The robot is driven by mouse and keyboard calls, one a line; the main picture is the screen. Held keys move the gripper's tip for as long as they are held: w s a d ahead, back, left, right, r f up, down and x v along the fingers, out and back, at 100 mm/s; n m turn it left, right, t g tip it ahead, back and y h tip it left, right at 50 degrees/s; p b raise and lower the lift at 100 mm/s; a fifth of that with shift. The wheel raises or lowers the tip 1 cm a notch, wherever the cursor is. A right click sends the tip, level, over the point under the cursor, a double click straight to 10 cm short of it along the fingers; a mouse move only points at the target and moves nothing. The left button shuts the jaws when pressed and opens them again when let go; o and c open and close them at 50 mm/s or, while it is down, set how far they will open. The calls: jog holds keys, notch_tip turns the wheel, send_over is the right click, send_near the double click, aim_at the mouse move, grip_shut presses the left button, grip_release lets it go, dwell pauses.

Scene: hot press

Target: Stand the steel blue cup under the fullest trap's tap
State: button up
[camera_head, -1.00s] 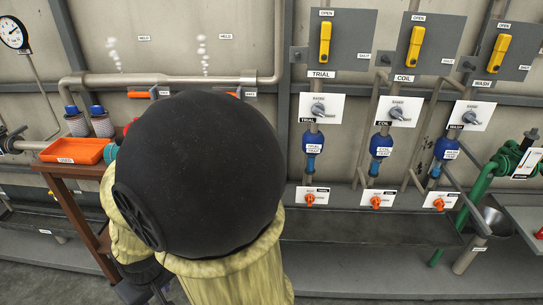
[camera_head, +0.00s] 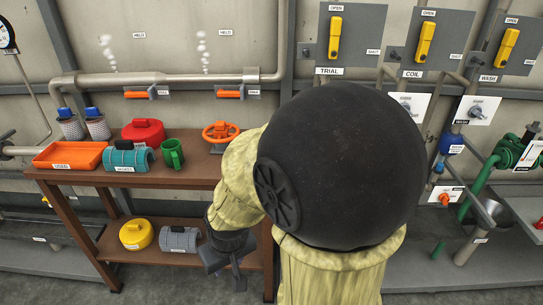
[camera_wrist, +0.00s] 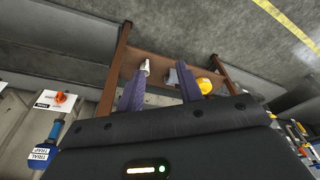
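My gripper (camera_head: 226,268) hangs in front of the bench's lower shelf. In the wrist view its two dark fingers (camera_wrist: 159,84) are apart, with nothing between them that I can see held. A small pale grey, cup-like thing (camera_wrist: 144,67) shows beyond the fingers at the shelf; I cannot tell whether it is the steel blue cup. The blue wash trap (camera_head: 450,143) has an orange tap (camera_head: 445,199) below it. The trial trap (camera_wrist: 42,153) shows in the wrist view with its orange tap (camera_wrist: 60,98). My arm hides the coil trap. The fill levels are not readable.
The brown bench (camera_head: 200,180) carries an orange tray (camera_head: 68,156), a teal cylinder (camera_head: 129,157), a green mug (camera_head: 172,153), a red lidded pot (camera_head: 143,132) and an orange valve wheel (camera_head: 220,132). A yellow pot (camera_head: 136,234) and grey cylinder (camera_head: 179,239) stand on its lower shelf.

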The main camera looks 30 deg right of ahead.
jog(key=shift+d, duration=0.35)
